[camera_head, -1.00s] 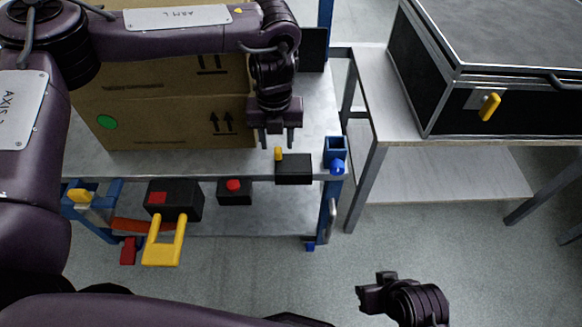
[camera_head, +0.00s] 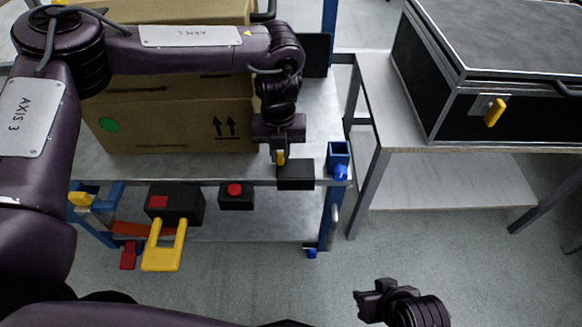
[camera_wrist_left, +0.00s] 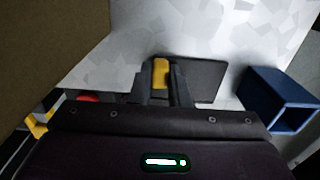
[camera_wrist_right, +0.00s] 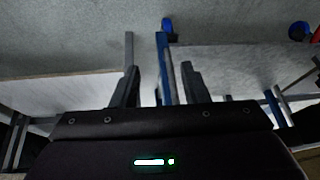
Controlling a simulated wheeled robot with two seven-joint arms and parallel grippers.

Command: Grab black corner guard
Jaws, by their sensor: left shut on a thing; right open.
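The black corner guard (camera_head: 296,175) sits at the front edge of the cart's upper shelf, near its right corner, with a yellow tab (camera_head: 280,157) at its left. My left gripper (camera_head: 279,153) comes down from above and is shut on this tab. In the left wrist view the yellow tab (camera_wrist_left: 161,73) is between the fingers (camera_wrist_left: 164,82), and the dark guard (camera_wrist_left: 207,80) extends to the right. My right gripper (camera_head: 368,300) is open and empty over the floor; its spread fingers (camera_wrist_right: 160,85) also show in the right wrist view.
Cardboard boxes (camera_head: 180,125) stand left of my left gripper. A blue corner post (camera_head: 338,152) with a blue knob is close right of the guard. Black blocks with red parts (camera_head: 236,196) and a yellow handle (camera_head: 163,250) hang along the front. A black case (camera_head: 500,85) stands on the right table.

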